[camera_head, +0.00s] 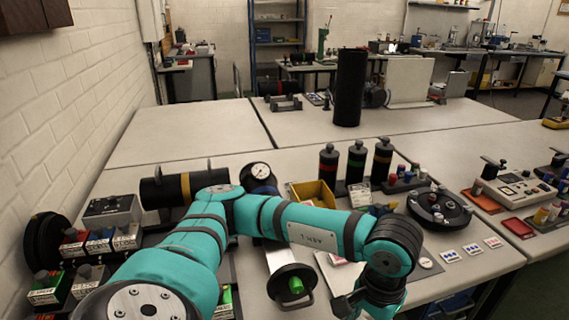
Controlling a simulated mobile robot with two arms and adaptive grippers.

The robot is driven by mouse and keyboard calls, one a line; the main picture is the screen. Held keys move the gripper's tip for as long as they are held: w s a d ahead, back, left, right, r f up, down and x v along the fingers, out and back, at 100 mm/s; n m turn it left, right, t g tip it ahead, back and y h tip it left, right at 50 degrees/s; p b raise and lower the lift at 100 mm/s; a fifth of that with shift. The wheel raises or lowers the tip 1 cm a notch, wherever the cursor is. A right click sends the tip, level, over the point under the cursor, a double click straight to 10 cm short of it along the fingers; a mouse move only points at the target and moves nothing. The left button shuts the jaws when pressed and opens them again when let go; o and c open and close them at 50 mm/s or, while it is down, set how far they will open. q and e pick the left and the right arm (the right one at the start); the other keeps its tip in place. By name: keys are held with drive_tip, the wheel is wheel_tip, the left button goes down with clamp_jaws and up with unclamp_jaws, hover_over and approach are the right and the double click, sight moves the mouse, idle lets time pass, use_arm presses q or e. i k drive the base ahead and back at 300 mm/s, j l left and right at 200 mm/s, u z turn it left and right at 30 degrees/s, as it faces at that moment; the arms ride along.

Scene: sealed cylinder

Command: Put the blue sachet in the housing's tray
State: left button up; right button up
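Three small flat white packets lie on the table at the right. The nearest (450,256) and middle (472,249) bear blue marks; the far one (493,242) looks redder. I cannot tell which is the blue sachet. A black horizontal cylinder (157,194) with a yellow band lies at the left, perhaps the housing. A pale tray-like strip (279,258) ends at a dark round cap with a green knob (296,286), partly hidden by my arm. My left gripper (346,304) is at the bottom edge, mostly cut off. My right gripper is not in view.
A yellow bin (313,194), several dark canisters (356,164) and a round black carousel (439,207) stand beyond my arm. Small boxes (99,243) and a grey control box (112,210) crowd the left. A tall black cylinder (349,88) stands farther back.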

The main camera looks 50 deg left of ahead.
sight(280, 257)
drive_tip(key=i+l, duration=0.2)
drive_tip(key=i, duration=0.3)
drive_tip(key=i+l, duration=0.2)
drive_tip(key=i, duration=0.3)
drive_tip(key=i+l+u, duration=0.1)
drive_tip(key=i+l, duration=0.15)
drive_tip(key=i, duration=0.25)
drive_tip(key=u, duration=0.45)
drive_tip(key=i+l+u, duration=0.1)
drive_tip(key=u, duration=0.85)
drive_tip(key=l+u, duration=0.15)
drive_tip(key=u, duration=0.3)
drive_tip(key=i+l+u, duration=0.1)
drive_tip(key=u, duration=0.35)
